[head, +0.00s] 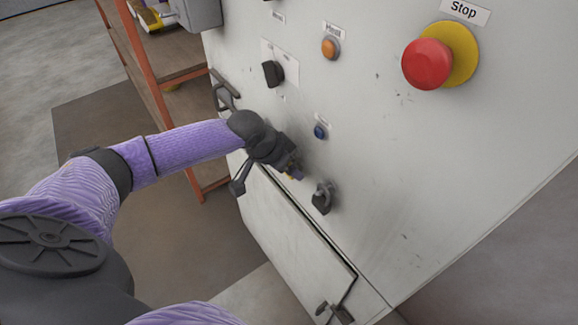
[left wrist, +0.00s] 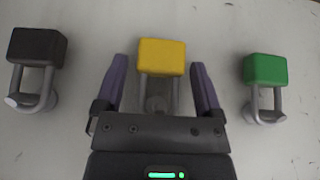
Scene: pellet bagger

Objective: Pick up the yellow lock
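The yellow lock (left wrist: 162,57) hangs by its grey shackle on the pale cabinet face, in the middle of the left wrist view. My left gripper (left wrist: 160,72) is open, with one purple finger on each side of the yellow block and a small gap on both sides. In the head view my left gripper (head: 294,170) is close to the cabinet front and hides most of the yellow lock. My right gripper is not in view.
A black lock (left wrist: 37,48) hangs left of the yellow one, and a green lock (left wrist: 265,69) hangs right. The cabinet (head: 375,150) carries a red stop button (head: 427,64), an orange button (head: 330,47), a blue button (head: 320,131) and a black knob (head: 272,73). An orange-framed shelf (head: 150,75) stands behind.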

